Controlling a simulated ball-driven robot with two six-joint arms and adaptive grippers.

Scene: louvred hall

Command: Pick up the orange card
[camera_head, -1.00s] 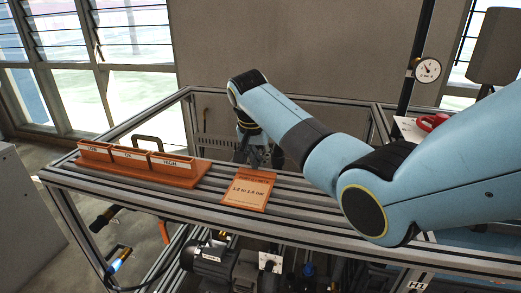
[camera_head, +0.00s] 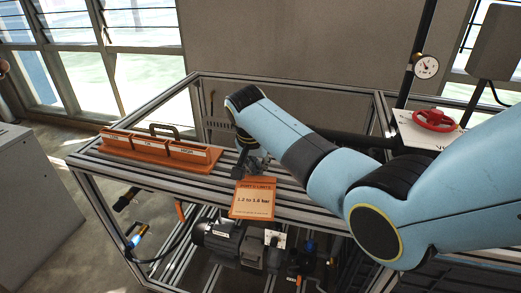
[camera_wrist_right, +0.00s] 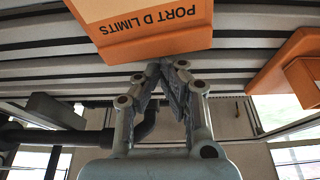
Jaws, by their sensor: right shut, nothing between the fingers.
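The orange card (camera_head: 253,201) lies at the front edge of the slatted bench, its printed face up, and its near part seems to reach over the front rail. My right gripper (camera_head: 248,170) is just behind the card's far edge, pointing down, with nothing in its jaws. In the right wrist view the shut fingertips (camera_wrist_right: 163,66) are close by the edge of the card (camera_wrist_right: 150,22), which reads "PORT D LIMITS" upside down. I cannot tell whether they touch it. My left gripper is not in view.
An orange labelled rack (camera_head: 160,153) stands on the bench to the left; it also shows in the wrist view (camera_wrist_right: 285,72). A dark handle (camera_head: 163,128) is behind it. A red handwheel (camera_head: 434,120) and a gauge (camera_head: 426,67) are at the right. A motor (camera_head: 228,243) is below.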

